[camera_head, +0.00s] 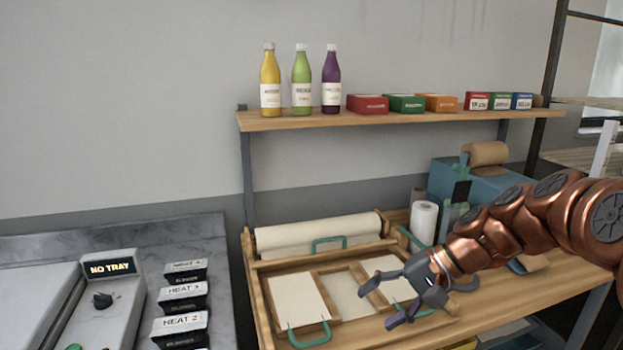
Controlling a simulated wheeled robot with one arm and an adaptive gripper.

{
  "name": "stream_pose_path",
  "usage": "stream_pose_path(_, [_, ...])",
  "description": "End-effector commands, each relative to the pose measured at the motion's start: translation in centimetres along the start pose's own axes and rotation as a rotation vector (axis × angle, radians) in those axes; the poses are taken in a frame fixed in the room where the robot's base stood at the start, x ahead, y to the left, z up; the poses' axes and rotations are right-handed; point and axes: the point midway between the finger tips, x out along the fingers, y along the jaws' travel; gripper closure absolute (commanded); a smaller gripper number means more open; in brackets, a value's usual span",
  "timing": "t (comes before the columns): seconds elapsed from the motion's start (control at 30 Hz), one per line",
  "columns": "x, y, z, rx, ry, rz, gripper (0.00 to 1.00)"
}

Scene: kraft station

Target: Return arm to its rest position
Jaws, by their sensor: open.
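My copper-coloured arm (512,222) reaches in from the right edge of the head view. My gripper (385,299) is at its left end, dark grey, with its fingers spread open and empty. It hangs over the right front part of a wooden tray (262,297) and hides part of it. From this single view I cannot tell how high it is above the tray or whether it touches it.
The tray holds paper sheets (298,300) and has green handles (310,338). Behind it lies a paper roll (318,234). A shelf (400,119) carries three bottles and several small boxes. A blue machine (480,186) stands behind my arm. Labelled heat boxes (182,296) stand at left.

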Motion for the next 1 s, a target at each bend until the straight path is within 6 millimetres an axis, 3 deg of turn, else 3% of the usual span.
stream_pose_path(0.03, [0.7, 0.3, 1.9, -0.024, -0.013, 0.048, 0.32])
stream_pose_path(0.3, [3.2, 4.9, 9.9, -0.119, -0.06, 0.302, 0.32])
stream_pose_path(0.6, [3.2, 11.9, 17.1, -0.217, -0.084, 0.577, 0.32])
stream_pose_path(0.8, [2.0, 16.6, 20.4, -0.271, -0.079, 0.733, 0.32])
stream_pose_path(1.0, [1.0, 19.4, 21.9, -0.295, -0.079, 0.817, 0.32])
